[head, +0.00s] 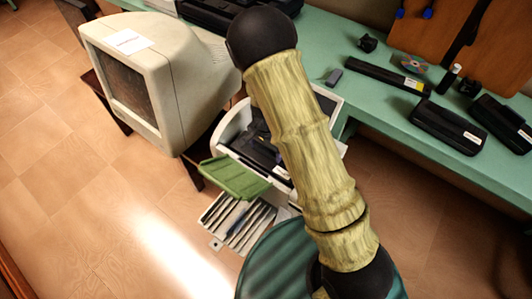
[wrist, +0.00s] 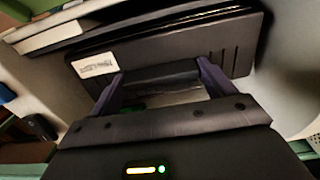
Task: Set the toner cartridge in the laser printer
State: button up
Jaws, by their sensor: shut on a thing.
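The laser printer (head: 226,131) is a pale machine with an open top, in the middle of the head view, partly hidden by my arm. A dark shape (head: 257,152) shows in its opening. My gripper (wrist: 162,84) shows in the wrist view, its two purple fingers set apart and shut on a black toner cartridge (wrist: 190,48) with a white label at its left end. Pale walls stand on both sides of the cartridge. I cannot tell whether it is fully seated. In the head view my arm hides most of the gripper.
A beige CRT monitor (head: 180,75) stands left of the printer. A green flap (head: 235,178) and a slatted pale tray (head: 236,222) lie in front. The green table (head: 385,122) holds black cartridges (head: 449,126) at right, a long black bar (head: 375,75) and a disc (head: 408,63).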

notch_tip(320, 180, down, 3)
jog(key=shift+a+r, duration=0.1)
jog(key=shift+a, duration=0.05)
jog(key=shift+s+f, duration=0.1)
jog(key=shift+f, duration=0.1)
jog(key=o, duration=2)
jog(key=shift+f, duration=0.1)
jog(key=shift+c, duration=0.2)
notch_tip(320, 180, up, 13)
jog(key=shift+f, duration=0.2)
